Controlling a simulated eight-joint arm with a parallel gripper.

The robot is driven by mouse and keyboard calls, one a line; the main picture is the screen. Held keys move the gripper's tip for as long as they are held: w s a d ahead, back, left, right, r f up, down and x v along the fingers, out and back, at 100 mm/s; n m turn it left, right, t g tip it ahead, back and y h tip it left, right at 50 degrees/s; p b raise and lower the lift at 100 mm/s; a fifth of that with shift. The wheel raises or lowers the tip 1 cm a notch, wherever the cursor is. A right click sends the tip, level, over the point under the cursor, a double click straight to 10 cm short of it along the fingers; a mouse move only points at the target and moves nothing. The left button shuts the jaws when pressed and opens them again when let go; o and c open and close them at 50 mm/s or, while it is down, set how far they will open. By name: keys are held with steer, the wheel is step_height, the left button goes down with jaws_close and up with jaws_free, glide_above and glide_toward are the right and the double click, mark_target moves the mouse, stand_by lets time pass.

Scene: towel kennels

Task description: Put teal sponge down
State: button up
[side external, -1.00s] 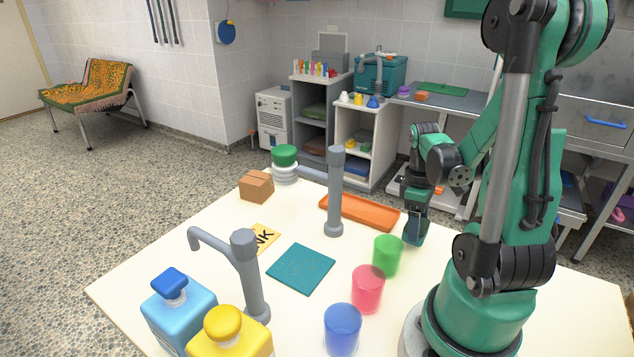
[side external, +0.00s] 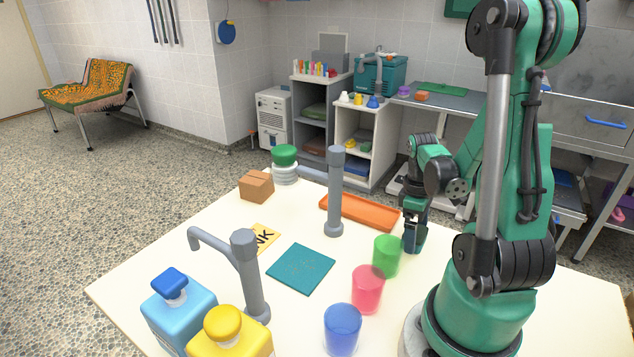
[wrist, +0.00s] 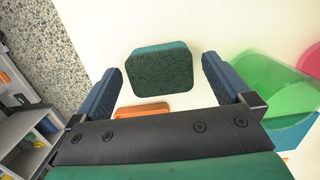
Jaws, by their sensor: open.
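The teal sponge (wrist: 158,69), with a dark green rough face, shows in the wrist view between my open fingers, near their tips. A narrow gap shows on each side of it. My gripper (wrist: 161,72) is open. In the side view my gripper (side external: 412,246) points down low over the table, just right of the green cup. There the sponge is not clearly seen, and I cannot tell whether it touches the table.
A green cup (side external: 386,258), pink cup (side external: 366,291) and blue cup (side external: 342,330) stand left of my arm. An orange tray (side external: 358,211), teal cloth (side external: 301,269), grey tap posts (side external: 334,200) and a cardboard box (side external: 256,187) share the cream table (side external: 215,215).

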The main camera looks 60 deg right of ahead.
step_height(320, 180, up, 12)
steer(key=w, duration=0.1)
steer(key=shift+w, duration=0.25)
stand_by(0.5)
steer(key=shift+r, duration=0.1)
steer(key=w+a+r+n+t+h, duration=0.25)
steer(key=w+r+t, duration=0.2)
steer(key=w, duration=0.35)
steer(key=w+a+r+n+t+h, duration=0.1)
steer(key=w+a+r+t+h, duration=0.15)
steer(key=w+r, duration=0.4)
steer(key=s+a+f+m+t+y, duration=0.1)
steer(key=a+f+m+y, duration=0.2)
steer(key=a+f, duration=0.7)
steer(key=a+y, duration=0.2)
steer(key=a, duration=0.2)
steer(key=shift+s+a+f+t, duration=0.3)
steer(key=shift+s+f, duration=0.05)
steer(key=shift+s, duration=0.05)
steer(key=shift+o, duration=0.2)
steer(key=shift+r+m, duration=0.1)
steer(key=shift+m, duration=0.15)
